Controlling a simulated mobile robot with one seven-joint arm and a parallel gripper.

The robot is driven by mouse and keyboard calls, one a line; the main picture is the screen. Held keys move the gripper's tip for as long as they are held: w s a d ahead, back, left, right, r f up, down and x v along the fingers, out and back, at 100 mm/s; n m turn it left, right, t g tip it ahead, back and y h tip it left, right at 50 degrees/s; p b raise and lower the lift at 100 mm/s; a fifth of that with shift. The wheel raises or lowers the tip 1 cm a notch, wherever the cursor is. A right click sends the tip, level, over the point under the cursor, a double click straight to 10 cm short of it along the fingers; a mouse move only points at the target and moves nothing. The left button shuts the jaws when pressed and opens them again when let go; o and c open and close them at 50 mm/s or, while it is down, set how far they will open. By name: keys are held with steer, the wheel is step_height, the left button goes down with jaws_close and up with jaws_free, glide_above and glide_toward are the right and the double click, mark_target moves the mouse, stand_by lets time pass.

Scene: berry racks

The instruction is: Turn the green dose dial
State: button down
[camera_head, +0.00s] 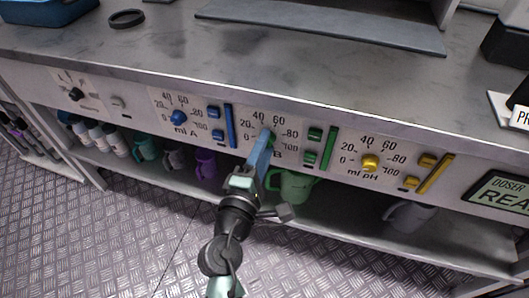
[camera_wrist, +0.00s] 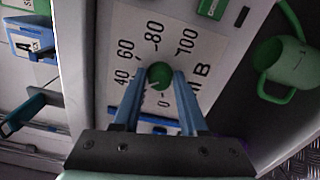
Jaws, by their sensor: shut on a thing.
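The green dose dial (camera_wrist: 160,75) sits on the panel marked B, inside a printed scale that reads up to 100. In the wrist view my gripper (camera_wrist: 158,82) has its two blue fingers on either side of the dial, shut on it. A pale pointer mark on the dial faces the low end of the scale, between 0 and 40. In the head view my gripper (camera_head: 267,138) reaches the B panel from below and hides most of the dial.
A blue dial (camera_head: 178,117) on panel A is to the left and a yellow dial (camera_head: 370,162) is to the right. Green buttons (camera_head: 312,134) sit beside the B scale. A green jug (camera_head: 293,186) stands on the shelf below. The counter edge overhangs the panels.

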steer(key=shift+f+m+b, duration=0.2)
steer(key=shift+m+b, duration=3.6)
steer(key=shift+m, duration=1.6)
steer(key=shift+c, duration=2.3)
jaws_free()
steer(key=p+v, duration=0.1)
steer(key=v, duration=1.2)
steer(key=shift+w+r, duration=0.1)
